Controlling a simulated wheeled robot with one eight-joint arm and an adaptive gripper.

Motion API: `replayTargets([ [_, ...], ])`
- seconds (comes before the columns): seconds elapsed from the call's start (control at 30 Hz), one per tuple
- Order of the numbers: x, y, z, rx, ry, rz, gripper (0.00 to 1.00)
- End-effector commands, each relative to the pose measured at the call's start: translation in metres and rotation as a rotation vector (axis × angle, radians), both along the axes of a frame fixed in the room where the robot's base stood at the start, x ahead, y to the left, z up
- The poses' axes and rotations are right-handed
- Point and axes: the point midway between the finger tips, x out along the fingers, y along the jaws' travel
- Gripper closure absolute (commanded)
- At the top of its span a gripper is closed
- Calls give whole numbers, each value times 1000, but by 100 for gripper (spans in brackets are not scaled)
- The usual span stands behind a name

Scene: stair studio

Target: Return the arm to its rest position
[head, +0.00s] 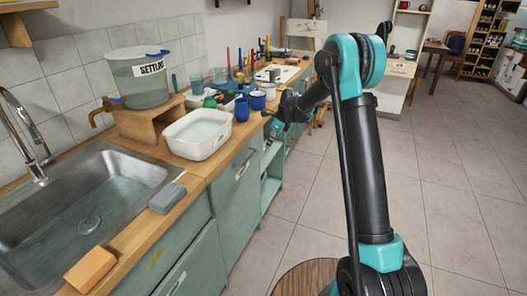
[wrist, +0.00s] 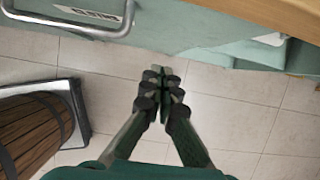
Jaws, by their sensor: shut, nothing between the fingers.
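My arm reaches out from the lower right in the head view. My gripper (head: 272,127) is at the front edge of the counter, just right of the blue mugs, and is partly hard to make out. In the wrist view my gripper (wrist: 160,78) is shut, its fingertips together with nothing between them. Below the fingers I see floor tiles and the green cabinet front.
A round wooden top (head: 305,278) stands low in front. Floor (head: 450,190) on the right is clear.

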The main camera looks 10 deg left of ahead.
Motion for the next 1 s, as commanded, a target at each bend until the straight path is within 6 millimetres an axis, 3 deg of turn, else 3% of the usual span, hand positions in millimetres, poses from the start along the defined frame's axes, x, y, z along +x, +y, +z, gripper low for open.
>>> replayTargets([
  [0.1,-2,-7,18,0,0,-1,100],
  [0.33,-6,-15,35,-4,-6,9,100],
  [0.47,-21,-33,44,-28,-49,82,100],
  [0.67,-74,-86,65,-120,-187,340,100],
  [1.0,-189,-171,77,-325,-386,840,100],
])
